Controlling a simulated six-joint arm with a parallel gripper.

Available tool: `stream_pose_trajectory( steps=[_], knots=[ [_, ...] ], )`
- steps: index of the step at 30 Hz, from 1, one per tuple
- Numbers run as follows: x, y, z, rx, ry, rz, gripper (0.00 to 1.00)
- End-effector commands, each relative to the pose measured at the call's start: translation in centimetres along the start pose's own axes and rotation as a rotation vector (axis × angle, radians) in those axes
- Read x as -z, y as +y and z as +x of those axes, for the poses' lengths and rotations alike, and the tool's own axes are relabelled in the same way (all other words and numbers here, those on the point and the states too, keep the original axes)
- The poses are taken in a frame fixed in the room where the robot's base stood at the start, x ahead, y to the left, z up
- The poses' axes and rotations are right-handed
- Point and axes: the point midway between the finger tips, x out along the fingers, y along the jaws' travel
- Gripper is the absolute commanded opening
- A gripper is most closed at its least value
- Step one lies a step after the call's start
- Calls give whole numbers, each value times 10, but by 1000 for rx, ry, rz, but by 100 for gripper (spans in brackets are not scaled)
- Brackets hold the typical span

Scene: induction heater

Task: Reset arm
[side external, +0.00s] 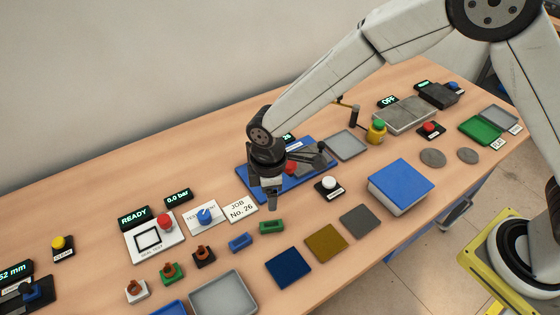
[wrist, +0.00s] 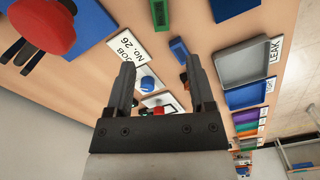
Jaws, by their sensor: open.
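My gripper (side external: 272,190) hangs above the middle of the wooden table (side external: 90,205) in the side external view, at the end of my white arm. In the wrist view my gripper (wrist: 158,82) shows two dark fingers, spread apart with nothing between them. Beyond the fingers lie the "JOB No. 26" card (wrist: 127,45) and a blue knob (wrist: 150,83). The fingertips appear to be above the table and touch nothing that I can make out.
A blue plate (side external: 258,190) with a red knob is just behind my gripper. A blue box (side external: 401,182) stands to the right. Green (side external: 271,227) and blue (side external: 240,242) small blocks lie in front. A grey tray (side external: 224,295) is at the front edge.

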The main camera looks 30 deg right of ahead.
Motion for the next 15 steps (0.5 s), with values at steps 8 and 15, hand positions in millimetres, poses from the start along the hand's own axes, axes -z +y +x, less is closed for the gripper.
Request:
stream_pose_trajectory(
  steps=[8, 15],
  knots=[
    [-4, 0, -10, -36, 43, 30, 70],
    [-44, 13, -35, -86, 113, 208, 70]
  ],
)
